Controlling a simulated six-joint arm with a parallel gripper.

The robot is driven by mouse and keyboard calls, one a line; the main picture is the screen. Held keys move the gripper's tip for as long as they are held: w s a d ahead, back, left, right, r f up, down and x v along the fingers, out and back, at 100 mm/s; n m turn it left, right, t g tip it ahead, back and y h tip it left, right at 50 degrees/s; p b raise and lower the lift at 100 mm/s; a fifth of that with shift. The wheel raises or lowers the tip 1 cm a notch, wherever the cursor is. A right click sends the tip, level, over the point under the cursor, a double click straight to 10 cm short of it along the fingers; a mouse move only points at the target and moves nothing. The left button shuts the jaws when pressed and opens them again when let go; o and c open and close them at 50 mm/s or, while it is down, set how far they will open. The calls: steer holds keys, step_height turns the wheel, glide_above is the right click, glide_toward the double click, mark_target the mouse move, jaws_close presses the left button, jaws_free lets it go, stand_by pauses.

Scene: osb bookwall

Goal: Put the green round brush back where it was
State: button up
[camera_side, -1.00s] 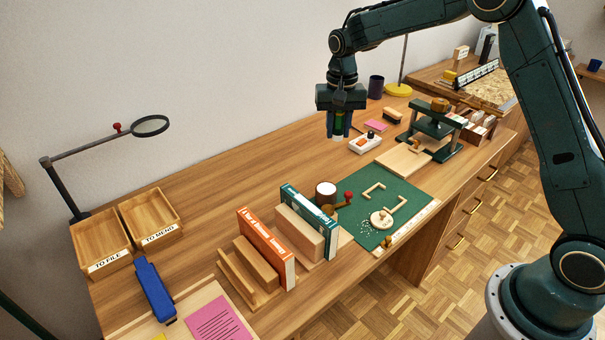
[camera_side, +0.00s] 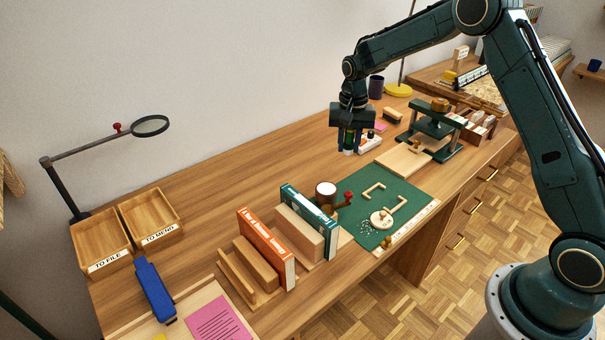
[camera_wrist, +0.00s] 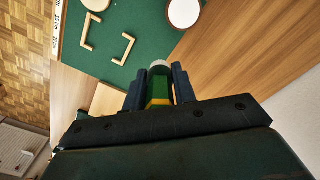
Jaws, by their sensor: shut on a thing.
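My gripper (camera_side: 349,149) is shut on the green round brush, and it hangs over the desk behind the green mat. In the wrist view the green brush (camera_wrist: 159,90) stands between my two fingers (camera_wrist: 159,88), with a yellow band and a pale round end.
The green cutting mat (camera_side: 365,225) holds pale wooden brackets and a round disc. A white-topped cup (camera_side: 325,190) stands at its left edge. A dark green press (camera_side: 437,128) stands to the right. Upright books (camera_side: 266,247) stand in front left. Bare desk (camera_side: 240,170) lies left of my gripper.

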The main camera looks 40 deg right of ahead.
glide_above(344, 191)
step_height(344, 191, down, 9)
steer(key=shift+a+f, duration=0.1)
steer(key=shift+f, duration=0.05)
steer(key=shift+f, duration=0.1)
steer(key=shift+f, duration=2)
steer(key=shift+f, duration=0.1)
steer(key=o, duration=1)
step_height(344, 191, up, 12)
steer(key=shift+f, duration=0.1)
steer(key=shift+r, duration=0.2)
